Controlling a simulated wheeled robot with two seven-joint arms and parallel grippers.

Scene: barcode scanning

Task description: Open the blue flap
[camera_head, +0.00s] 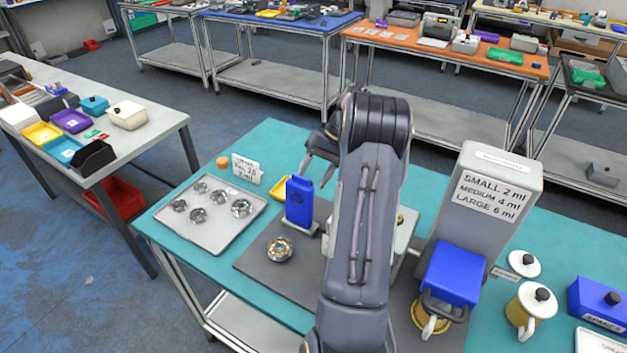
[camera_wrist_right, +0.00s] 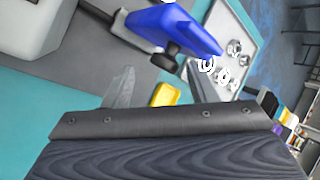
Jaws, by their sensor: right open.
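A blue upright panel (camera_head: 300,203) with a dark round mark stands near the left edge of the dark mat. A blue piece of the same kind (camera_wrist_right: 165,22) crosses the top of the right wrist view, with a dark knob-like part below it. My right gripper (camera_head: 320,172) is just behind and above the panel's top in the head view, open and empty, apart from it as far as I can tell. Its fingers also show in the wrist view (camera_wrist_right: 160,88). Another blue block-shaped part (camera_head: 453,272) is on the front of the grey dispenser (camera_head: 500,165). My left gripper is out of view.
A yellow tray (camera_head: 277,187) is behind the panel.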

